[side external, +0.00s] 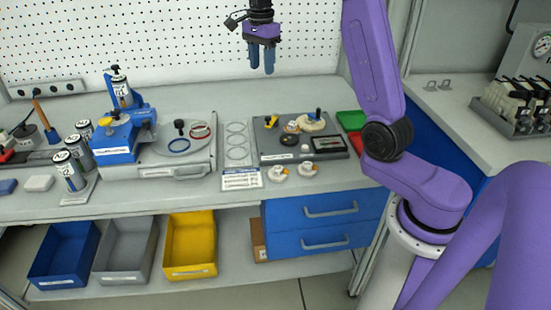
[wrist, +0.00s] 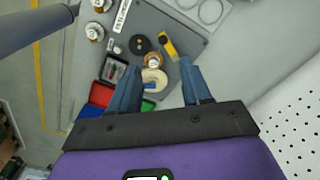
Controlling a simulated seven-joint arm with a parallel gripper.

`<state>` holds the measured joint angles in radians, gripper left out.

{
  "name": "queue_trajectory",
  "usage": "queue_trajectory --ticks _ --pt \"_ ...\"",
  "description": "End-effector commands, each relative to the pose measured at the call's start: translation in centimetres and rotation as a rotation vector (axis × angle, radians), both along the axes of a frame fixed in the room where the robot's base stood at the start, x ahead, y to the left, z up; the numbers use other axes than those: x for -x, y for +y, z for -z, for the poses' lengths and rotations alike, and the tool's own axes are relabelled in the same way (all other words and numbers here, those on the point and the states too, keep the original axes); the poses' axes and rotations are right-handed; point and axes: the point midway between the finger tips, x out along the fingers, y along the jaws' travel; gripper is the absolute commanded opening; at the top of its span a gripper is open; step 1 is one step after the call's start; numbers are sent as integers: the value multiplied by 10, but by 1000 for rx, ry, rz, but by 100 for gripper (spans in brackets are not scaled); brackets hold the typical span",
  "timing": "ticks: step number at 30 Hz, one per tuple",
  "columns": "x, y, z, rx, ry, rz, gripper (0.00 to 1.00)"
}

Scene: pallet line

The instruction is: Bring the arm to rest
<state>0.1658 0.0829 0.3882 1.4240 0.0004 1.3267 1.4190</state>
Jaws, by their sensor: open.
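My gripper (side external: 262,58) hangs high above the back of the workbench (side external: 225,197), in front of the pegboard. Its two blue fingers point down, apart, with nothing between them. In the wrist view my gripper (wrist: 158,88) is open above the grey tray (wrist: 190,45), and the tray's parts show past the fingertips. The tray also stands on the bench in the side view (side external: 268,155), well below the fingers. The fingers touch nothing.
A blue press fixture (side external: 115,150) stands on the bench at left, beside several labelled cans (side external: 68,172). A green bin (side external: 347,120) and a red bin (side external: 355,140) sit right of the tray. Blue, grey and yellow bins (side external: 190,245) stand below. Air around my gripper is clear.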

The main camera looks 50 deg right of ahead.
Motion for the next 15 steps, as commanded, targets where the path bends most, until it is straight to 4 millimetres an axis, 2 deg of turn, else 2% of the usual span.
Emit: queue_trajectory --ticks 3,8,15 --pt "8 34 0 1 -3 -196 48" --pt "27 78 3 2 -5 -479 48" --pt "71 133 9 3 -11 -904 48"
